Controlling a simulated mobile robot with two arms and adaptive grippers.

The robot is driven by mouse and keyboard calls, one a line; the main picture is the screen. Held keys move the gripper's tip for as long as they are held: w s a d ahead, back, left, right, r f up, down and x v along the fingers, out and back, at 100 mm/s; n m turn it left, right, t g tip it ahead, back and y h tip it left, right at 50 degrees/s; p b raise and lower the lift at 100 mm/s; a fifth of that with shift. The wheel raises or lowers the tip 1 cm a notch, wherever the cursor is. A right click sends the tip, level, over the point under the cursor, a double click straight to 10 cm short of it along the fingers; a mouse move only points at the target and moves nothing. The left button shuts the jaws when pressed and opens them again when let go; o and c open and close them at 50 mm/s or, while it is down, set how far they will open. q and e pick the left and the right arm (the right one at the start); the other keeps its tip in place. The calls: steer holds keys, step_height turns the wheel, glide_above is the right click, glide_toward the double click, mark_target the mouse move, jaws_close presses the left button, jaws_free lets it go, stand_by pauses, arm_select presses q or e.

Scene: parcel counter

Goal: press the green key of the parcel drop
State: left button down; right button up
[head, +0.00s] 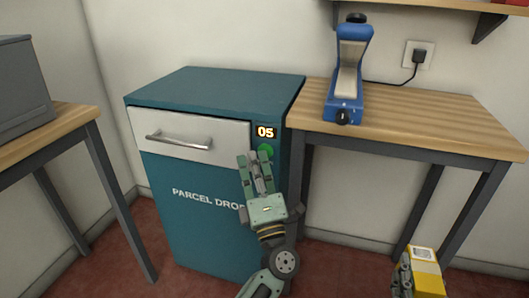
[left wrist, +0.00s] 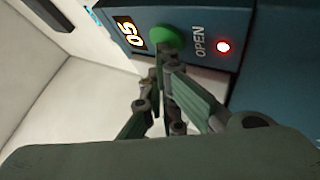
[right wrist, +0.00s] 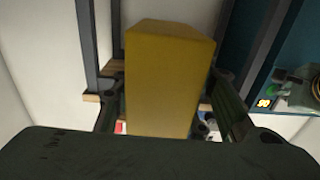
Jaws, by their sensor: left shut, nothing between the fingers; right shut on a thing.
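The parcel drop (head: 205,240) is a teal cabinet with a white drawer front and a long handle. Its round green key (head: 266,149) is under the display, and it also shows in the left wrist view (left wrist: 168,40). My left gripper (head: 255,156) is shut and empty, its fingertips right at the key and partly covering it. I cannot tell whether they touch it. My right gripper (head: 404,266) is shut on a yellow box (head: 426,271) with a white label, low at the bottom right; the box fills the right wrist view (right wrist: 165,80).
The display (head: 265,132) reads 05. A red light (left wrist: 223,47) glows beside the word OPEN. A wooden table (head: 430,125) at right carries a blue device (head: 346,105), plugged into a wall socket (head: 419,55). A grey box (head: 22,90) stands on the left table.

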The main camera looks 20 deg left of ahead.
steer(key=shift+r, duration=0.15)
arm_select(q)
steer(key=shift+s, duration=0.25)
arm_select(e)
steer(key=shift+r, duration=0.15)
arm_select(q)
steer(key=shift+s+p, duration=0.25)
steer(key=shift+p, duration=0.1)
arm_select(e)
steer(key=shift+r, duration=0.1)
